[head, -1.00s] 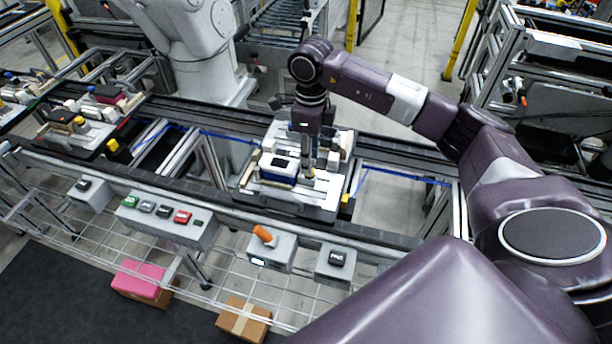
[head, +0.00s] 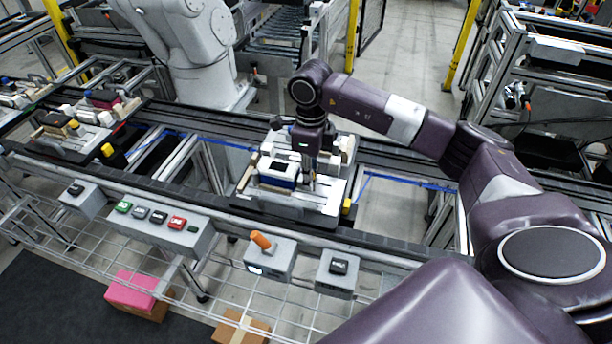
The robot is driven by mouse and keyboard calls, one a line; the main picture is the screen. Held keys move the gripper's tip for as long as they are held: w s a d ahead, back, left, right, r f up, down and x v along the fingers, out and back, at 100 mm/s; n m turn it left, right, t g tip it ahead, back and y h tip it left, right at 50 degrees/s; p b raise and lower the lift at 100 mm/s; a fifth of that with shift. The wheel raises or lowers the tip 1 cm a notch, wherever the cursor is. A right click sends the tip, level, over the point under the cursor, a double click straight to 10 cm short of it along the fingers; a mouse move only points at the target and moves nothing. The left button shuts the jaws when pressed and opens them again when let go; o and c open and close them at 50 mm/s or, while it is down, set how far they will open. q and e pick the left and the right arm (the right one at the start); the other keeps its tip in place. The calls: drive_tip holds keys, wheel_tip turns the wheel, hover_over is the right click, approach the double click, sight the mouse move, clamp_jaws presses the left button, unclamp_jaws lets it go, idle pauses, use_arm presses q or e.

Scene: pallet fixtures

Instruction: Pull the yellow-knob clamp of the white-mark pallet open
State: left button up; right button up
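A pale pallet (head: 318,203) sits on the conveyor in the middle, carrying a dark-blue and white block (head: 277,174) between cream-coloured clamp parts. A small yellow piece (head: 347,206) shows at its right front corner. My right gripper (head: 309,187) points down over the pallet, just right of the block. Its fingertips are small and partly merged with the fixture, so I cannot tell whether they are open or touch a clamp. A yellow knob on this pallet's clamps and a white mark cannot be made out. My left gripper is not in view.
Other pallets (head: 78,140) with coloured parts stand on the conveyor at left. Along the front rail are a button box (head: 160,222), an orange-handled switch box (head: 268,255) and a black-button box (head: 338,272). A large white robot arm (head: 190,50) stands behind.

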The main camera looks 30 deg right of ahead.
drive_tip(key=shift+s+d, duration=0.25)
clamp_jaws()
drive_tip(key=shift+s+d, duration=0.65)
drive_tip(key=shift+s, duration=0.15)
drive_tip(key=o, duration=0.9)
unclamp_jaws()
drive_tip(key=shift+c, duration=0.2)
drive_tip(key=shift+w+a, duration=0.1)
drive_tip(key=shift+w, duration=0.05)
wheel_tip(320, 180, up, 8)
drive_tip(key=p, duration=0.4)
drive_tip(key=shift+p, duration=0.3)
